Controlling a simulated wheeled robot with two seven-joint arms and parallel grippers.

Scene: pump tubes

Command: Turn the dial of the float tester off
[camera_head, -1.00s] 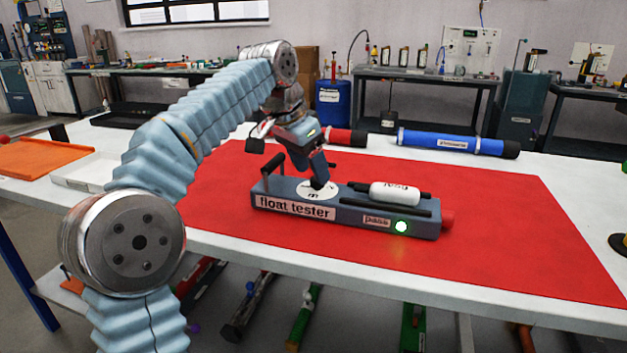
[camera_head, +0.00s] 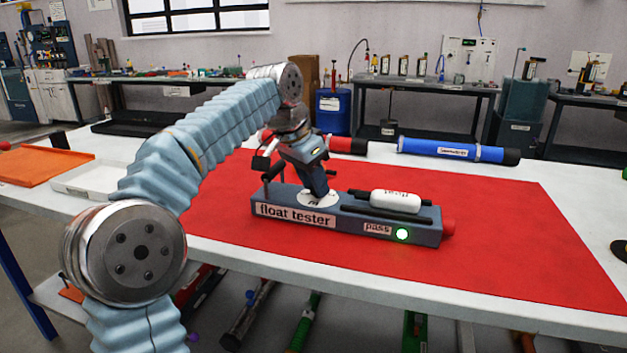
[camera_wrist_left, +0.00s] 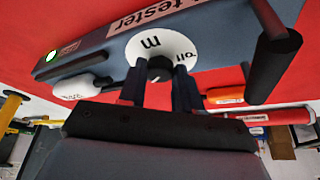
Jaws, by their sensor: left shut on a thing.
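The float tester (camera_head: 350,218) is a long dark blue-grey box on the red mat, with a "pass" label and a lit green lamp (camera_head: 401,234). Its dial has a round white plate (camera_head: 318,199) on the box's top, left of the middle. My left gripper (camera_head: 319,192) points down over the plate. In the left wrist view, its fingers (camera_wrist_left: 160,80) are shut on the dark dial knob (camera_wrist_left: 160,66) at the plate's centre. Part of the plate's lettering is hidden by the fingers. A white float (camera_head: 395,201) lies on the tester's right part. My right gripper is not in view.
A blue tube (camera_head: 450,149) and a red tube (camera_head: 345,145) lie behind the tester. A black handle (camera_head: 273,168) stands at the tester's left end. An orange tray (camera_head: 40,165) and a white tray (camera_head: 90,178) are at the left. The red mat (camera_head: 520,230) is clear at right.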

